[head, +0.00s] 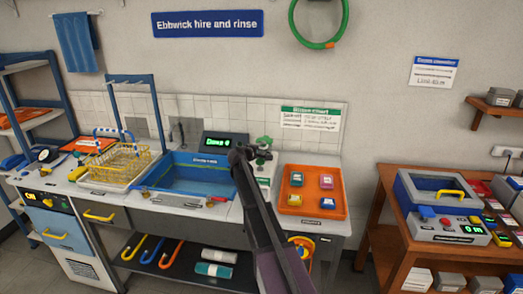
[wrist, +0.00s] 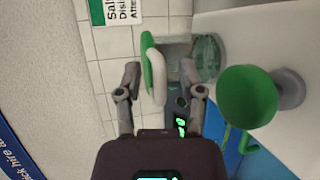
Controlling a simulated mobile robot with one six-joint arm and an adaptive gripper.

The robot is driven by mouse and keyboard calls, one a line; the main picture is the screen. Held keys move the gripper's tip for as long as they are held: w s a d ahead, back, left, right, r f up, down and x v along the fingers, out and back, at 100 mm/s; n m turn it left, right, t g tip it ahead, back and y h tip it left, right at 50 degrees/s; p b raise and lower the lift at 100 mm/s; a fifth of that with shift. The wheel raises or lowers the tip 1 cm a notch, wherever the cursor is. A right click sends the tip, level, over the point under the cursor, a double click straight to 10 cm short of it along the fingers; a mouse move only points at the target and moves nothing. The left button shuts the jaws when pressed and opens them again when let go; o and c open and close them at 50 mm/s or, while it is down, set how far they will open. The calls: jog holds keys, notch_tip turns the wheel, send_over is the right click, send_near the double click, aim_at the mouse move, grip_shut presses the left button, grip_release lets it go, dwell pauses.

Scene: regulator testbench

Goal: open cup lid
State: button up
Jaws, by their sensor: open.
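In the wrist view, which is turned sideways, a green and white lid (wrist: 152,68) shows nearly edge-on. A clear, glass-like body (wrist: 180,48) is beside it, with a greenish clear round part (wrist: 208,57) further right. My gripper (wrist: 160,68) is open, with the lid in the gap between its fingers as seen here; I cannot tell if either finger touches it. In the head view my gripper (head: 239,153) is at the counter's back, left of the green-topped fixture (head: 264,143). My arm hides part of that area.
A green funnel-like part (wrist: 247,96) is close by on the right in the wrist view. In the head view, a blue sink (head: 190,172) lies left and an orange tray (head: 312,205) with several small blocks lies right. A tiled wall (head: 225,108) stands behind.

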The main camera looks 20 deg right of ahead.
grip_shut()
jog(key=shift+a+r+p, duration=0.15)
jog(key=shift+p, duration=0.15)
